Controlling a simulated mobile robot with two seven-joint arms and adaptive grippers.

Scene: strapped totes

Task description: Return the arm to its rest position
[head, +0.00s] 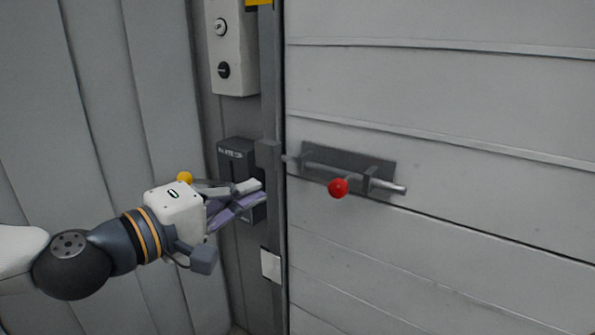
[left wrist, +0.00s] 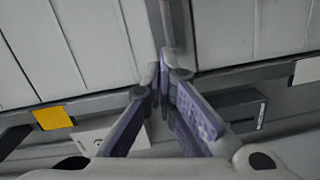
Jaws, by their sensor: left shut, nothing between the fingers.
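My left gripper (head: 258,190) reaches in from the left in the head view. Its fingers point right, in front of the dark labelled box on the wall and close to the door post. The fingers are shut with nothing between them. In the left wrist view the purple-padded fingers (left wrist: 161,78) come together near the middle. I cannot tell whether the fingertips touch the post or box. My left arm is stretched out from the left edge of the head view. My right gripper is not in view.
A grey door with a sliding bolt (head: 396,189) and red knob (head: 338,188) stands right of the post (head: 271,100). The dark box (head: 234,152) is partly hidden by my gripper. A switch panel (head: 231,48) is above it.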

